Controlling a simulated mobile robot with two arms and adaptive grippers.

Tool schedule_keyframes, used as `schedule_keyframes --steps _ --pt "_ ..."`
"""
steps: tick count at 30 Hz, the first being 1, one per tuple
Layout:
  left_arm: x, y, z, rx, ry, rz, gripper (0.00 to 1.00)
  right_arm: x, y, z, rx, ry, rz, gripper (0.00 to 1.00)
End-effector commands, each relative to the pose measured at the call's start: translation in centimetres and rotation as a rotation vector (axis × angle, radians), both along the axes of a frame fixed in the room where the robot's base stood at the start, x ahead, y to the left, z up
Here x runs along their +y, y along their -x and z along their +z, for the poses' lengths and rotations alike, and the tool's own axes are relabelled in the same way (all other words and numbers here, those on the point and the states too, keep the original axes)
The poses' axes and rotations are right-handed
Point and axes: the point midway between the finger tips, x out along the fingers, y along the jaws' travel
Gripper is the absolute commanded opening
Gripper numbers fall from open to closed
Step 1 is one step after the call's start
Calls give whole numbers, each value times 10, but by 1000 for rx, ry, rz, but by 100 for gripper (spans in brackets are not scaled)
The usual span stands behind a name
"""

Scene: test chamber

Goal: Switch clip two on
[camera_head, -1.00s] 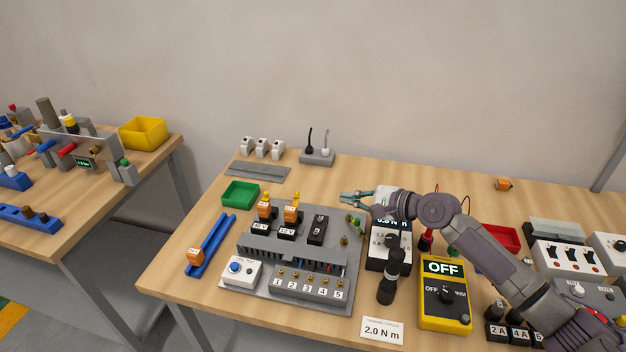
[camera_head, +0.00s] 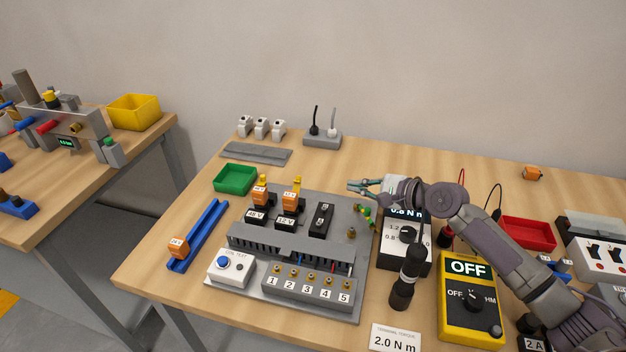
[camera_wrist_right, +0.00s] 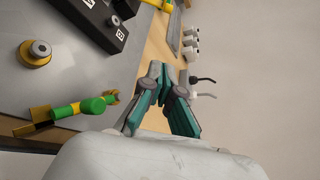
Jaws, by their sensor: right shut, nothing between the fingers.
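No part is labelled as clip two, so I cannot tell which one it is. A grey panel (camera_head: 222,287) carries two orange relays (camera_head: 260,196) (camera_head: 291,200) with yellow tops, on black sockets marked 48 V and 12 V, and a black module (camera_head: 321,219). Three small white blocks (camera_head: 245,125) (camera_head: 262,127) (camera_head: 279,129) stand in a row at the back. My right gripper (camera_head: 351,187) is shut and empty above the panel's back right corner, pointing left. In the right wrist view its fingertips (camera_wrist_right: 165,72) meet, apart from the green-yellow part (camera_wrist_right: 88,107). My left gripper is out of view.
A socket block (camera_head: 322,140) with black and white plugs stands at the back. A green tray (camera_head: 235,179), blue rail (camera_head: 199,234) and grey strip (camera_head: 256,153) lie left. The torque driver box (camera_head: 392,259) and yellow meter (camera_head: 455,322) crowd the right. Free wood lies behind the panel.

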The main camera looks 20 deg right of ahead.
Motion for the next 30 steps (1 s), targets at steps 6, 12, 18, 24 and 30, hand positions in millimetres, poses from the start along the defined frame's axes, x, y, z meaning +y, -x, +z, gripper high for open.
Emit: schedule_keyframes --steps 6,12,18,24,30 --pt "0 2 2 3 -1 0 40 4 -7 -2 0 -2 -1 0" --pt "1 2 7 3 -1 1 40 22 -35 -12 -1 -5 0 0" --pt "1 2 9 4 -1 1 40 44 -70 -28 0 -4 0 0" --pt "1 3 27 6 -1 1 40 69 -79 -20 0 1 3 0" --pt "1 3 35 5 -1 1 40 83 -78 -15 0 0 2 0"
